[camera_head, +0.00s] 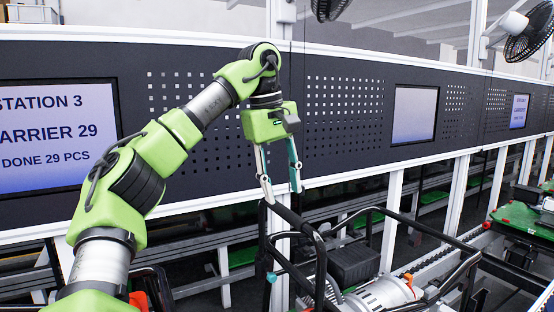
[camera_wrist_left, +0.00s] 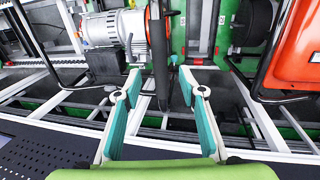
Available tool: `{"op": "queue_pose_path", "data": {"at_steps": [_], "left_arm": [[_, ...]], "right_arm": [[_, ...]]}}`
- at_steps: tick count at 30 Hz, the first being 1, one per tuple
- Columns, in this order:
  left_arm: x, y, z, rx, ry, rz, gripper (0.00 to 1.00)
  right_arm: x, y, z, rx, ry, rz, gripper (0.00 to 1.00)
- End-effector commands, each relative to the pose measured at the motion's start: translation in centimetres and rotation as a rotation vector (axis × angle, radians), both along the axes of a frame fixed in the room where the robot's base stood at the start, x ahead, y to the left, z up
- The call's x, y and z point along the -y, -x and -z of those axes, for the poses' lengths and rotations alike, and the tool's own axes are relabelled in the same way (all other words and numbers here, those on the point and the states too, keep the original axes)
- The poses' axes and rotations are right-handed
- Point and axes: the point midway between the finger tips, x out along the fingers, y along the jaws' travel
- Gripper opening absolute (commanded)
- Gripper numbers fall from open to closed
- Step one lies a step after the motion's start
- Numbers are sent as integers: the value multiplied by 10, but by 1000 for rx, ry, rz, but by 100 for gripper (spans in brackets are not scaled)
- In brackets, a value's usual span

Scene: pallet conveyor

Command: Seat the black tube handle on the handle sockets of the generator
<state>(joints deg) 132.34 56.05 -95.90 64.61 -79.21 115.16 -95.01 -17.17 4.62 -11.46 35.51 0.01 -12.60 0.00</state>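The generator (camera_head: 380,296) stands below and right of my left gripper, with a black tubular frame, a silver engine and a black box. The engine also shows in the wrist view (camera_wrist_left: 115,28). The black tube handle (camera_head: 285,213) appears at the top of the frame, just under the fingertips. In the wrist view the tube (camera_wrist_left: 158,62) runs away from me, beyond and between the fingers. My left gripper (camera_head: 282,191) is open, with a clear gap between its fingers (camera_wrist_left: 160,76); it grips nothing. I cannot make out the handle sockets or whether the tube sits in them. My right gripper is out of view.
A dark perforated panel wall with a station screen (camera_head: 55,135) runs behind my arm. The conveyor (camera_head: 440,262) passes below on the right. A green pallet with parts (camera_head: 520,220) stands farther right. An orange part (camera_wrist_left: 292,45) shows at the wrist view's right.

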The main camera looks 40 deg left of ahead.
Motion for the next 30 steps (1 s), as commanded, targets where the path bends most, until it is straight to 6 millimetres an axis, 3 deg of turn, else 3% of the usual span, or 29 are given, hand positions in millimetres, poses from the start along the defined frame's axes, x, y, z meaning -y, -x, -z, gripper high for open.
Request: {"op": "queue_pose_path", "data": {"at_steps": [3, 12, 30], "left_arm": [[-1, 4, -20, 6, -3, -4, 37], [-3, 10, -53, 2, -1, -1, 37], [-3, 12, -62, 2, 0, 0, 37]], "right_arm": [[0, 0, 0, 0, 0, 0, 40], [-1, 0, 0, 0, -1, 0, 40], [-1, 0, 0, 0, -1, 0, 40]]}}
